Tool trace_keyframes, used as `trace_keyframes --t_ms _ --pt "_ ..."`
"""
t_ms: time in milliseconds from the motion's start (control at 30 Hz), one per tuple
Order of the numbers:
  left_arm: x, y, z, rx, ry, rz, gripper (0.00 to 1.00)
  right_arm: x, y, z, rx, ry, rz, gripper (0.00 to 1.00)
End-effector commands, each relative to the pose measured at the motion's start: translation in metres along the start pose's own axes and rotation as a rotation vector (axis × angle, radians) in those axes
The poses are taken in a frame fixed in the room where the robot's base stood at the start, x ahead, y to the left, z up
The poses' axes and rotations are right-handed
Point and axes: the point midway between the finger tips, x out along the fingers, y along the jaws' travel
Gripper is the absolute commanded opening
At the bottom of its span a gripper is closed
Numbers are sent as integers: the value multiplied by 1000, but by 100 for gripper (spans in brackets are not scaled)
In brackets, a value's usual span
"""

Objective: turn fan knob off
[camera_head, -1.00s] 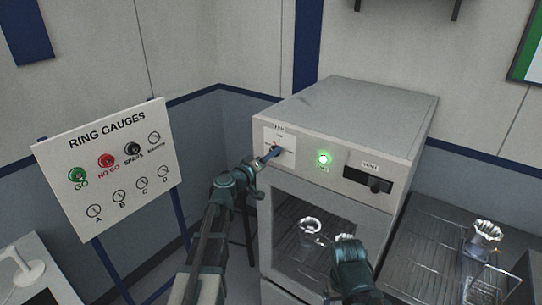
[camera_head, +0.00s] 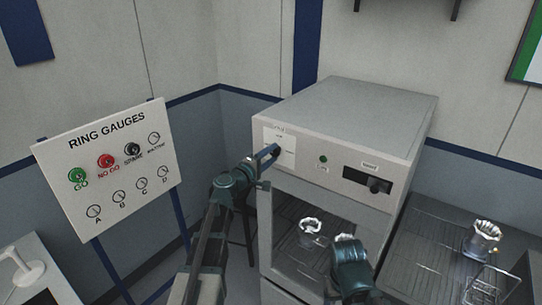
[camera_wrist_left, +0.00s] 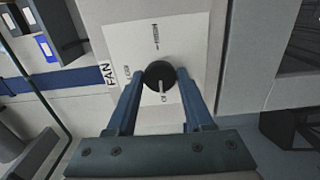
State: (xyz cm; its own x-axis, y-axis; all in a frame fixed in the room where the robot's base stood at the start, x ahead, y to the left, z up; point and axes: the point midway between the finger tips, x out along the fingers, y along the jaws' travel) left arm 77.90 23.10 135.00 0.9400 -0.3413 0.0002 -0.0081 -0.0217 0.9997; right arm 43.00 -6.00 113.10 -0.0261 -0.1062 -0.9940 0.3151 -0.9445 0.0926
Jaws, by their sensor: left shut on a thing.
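The fan knob (camera_wrist_left: 160,72) is a round black knob with a white pointer line, on a white plate marked FAN. In the left wrist view its pointer lies toward a label starting with O, partly cut from sight. My left gripper (camera_wrist_left: 158,77) has its two blue fingers on either side of the knob, shut on it. In the head view the left gripper (camera_head: 272,153) reaches the plate on the oven's front panel, largely hiding the knob. A small green lamp (camera_head: 323,158) right of the plate is dark. My right gripper (camera_head: 350,258) is in front of the oven door; its fingers are unclear.
The grey oven (camera_head: 350,115) has a dark slider control (camera_head: 368,180) at the panel's right. A pale fluted part (camera_head: 310,228) shows inside the oven. A ring gauges board (camera_head: 105,170) stands left, and a dark bench (camera_head: 430,250) with another fluted part is right.

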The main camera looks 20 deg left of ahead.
Motion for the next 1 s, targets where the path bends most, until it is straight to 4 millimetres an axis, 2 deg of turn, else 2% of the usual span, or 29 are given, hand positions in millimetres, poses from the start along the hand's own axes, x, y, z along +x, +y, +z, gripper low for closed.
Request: trace_keyframes --t_ms 600,633,767,800,1000 --pt "0 0 0 -39 0 -1 0 0 0 0 0 0 0 81" --pt "0 0 0 -39 0 -1 54 0 0 0 0 0 0 81" --pt "0 0 0 -39 0 -1 77 0 0 0 0 0 0 81" --pt "0 0 0 -39 0 -1 80 0 0 0 0 0 0 81" --pt "0 0 0 -38 0 0 80 0 0 0 0 0 0 81"
